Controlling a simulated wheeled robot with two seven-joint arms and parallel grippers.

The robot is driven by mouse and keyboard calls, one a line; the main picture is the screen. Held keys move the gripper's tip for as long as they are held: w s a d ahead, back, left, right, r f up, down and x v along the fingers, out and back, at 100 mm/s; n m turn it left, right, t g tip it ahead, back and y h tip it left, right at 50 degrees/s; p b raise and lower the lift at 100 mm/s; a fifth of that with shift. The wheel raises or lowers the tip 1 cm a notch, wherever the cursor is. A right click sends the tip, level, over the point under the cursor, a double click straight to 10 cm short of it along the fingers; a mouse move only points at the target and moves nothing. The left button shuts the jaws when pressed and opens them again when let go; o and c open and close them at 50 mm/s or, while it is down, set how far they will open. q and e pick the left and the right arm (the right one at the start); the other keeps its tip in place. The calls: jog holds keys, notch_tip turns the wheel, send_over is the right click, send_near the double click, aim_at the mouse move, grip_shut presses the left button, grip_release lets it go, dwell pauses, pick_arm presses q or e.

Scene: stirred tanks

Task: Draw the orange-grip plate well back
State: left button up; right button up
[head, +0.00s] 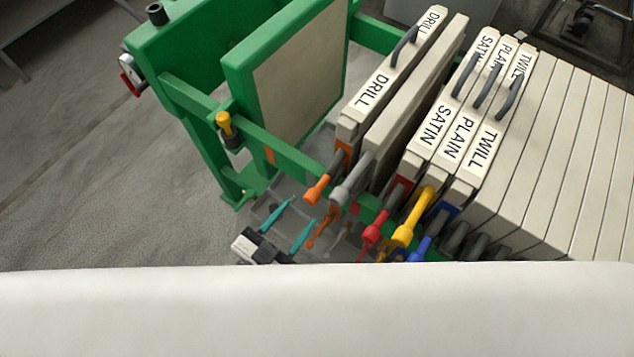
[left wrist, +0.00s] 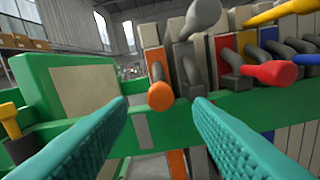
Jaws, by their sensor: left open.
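The orange-grip plate (head: 372,98) is pale and labelled DRILL, with a grey hoop on top. It stands upright between the green end plate and an unlabelled grey-grip plate, with a gap on its left side. Its orange grip (head: 318,188) points toward me, and in the left wrist view the grip (left wrist: 161,97) shows end-on between the fingertips. My left gripper (head: 289,223) has teal fingers. It is open and empty, just short of the orange grip, and does not visibly touch it. My right gripper is not in view.
The grey-grip plate (head: 416,100) stands close on the right. SATIN, PLAIN and TWILL plates follow, with red (head: 376,233), yellow (head: 412,220) and blue grips. The green end plate (head: 285,80) stands left. A green rail (left wrist: 70,128) runs below the grips.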

aim_at(318, 186)
pick_arm(q)
jog(key=p+x, duration=0.1)
jog(key=x, duration=0.7)
jog(key=shift+w+d, duration=0.15)
grip_shut()
